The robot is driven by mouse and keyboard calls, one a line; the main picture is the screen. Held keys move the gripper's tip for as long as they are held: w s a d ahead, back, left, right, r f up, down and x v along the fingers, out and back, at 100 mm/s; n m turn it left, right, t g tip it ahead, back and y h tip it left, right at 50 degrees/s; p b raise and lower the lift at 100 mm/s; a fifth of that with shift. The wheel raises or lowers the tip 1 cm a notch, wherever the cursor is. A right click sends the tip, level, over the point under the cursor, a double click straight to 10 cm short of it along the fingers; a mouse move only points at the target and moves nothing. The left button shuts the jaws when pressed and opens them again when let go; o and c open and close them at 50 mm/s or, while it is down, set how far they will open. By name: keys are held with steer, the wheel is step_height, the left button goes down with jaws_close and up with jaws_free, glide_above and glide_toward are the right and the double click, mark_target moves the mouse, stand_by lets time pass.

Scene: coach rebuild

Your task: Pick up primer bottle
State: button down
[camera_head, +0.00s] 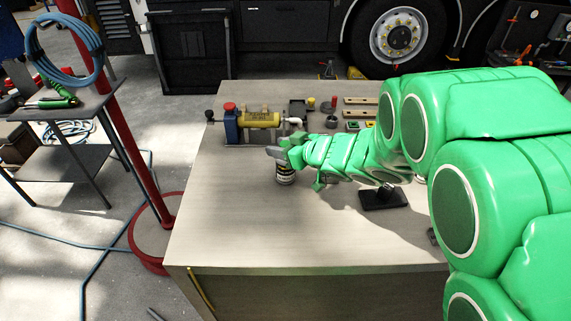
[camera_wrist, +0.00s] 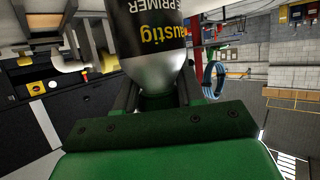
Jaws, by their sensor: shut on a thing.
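The primer bottle (camera_wrist: 158,45) fills the top middle of the wrist view. It has a black label with yellow and white lettering, upside down in the picture, and a silver shoulder. My gripper (camera_wrist: 158,95) has its two dark fingers on either side of the bottle's narrow end and is shut on it. In the head view the bottle (camera_head: 285,175) shows below my gripper (camera_head: 280,152), near the middle of the workbench. It looks upright; I cannot tell whether its base touches the bench. Its top is hidden by the gripper.
The workbench (camera_head: 230,225) has free room at its front and left. A yellow and blue compressor unit (camera_head: 258,120) stands behind the bottle. A black stand (camera_head: 384,198) sits to the right, under my arm. A red post (camera_head: 125,150) rises beside the bench's left edge.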

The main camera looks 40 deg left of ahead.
steer(key=shift+r, duration=0.6)
steer(key=shift+d+r, duration=0.2)
steer(key=shift+r, duration=1)
steer(key=s+d+r, duration=0.7)
steer(key=d+r, duration=0.2)
steer(key=d, duration=0.2)
steer(key=shift+s+d+r, duration=0.2)
steer(key=shift+s, duration=0.1)
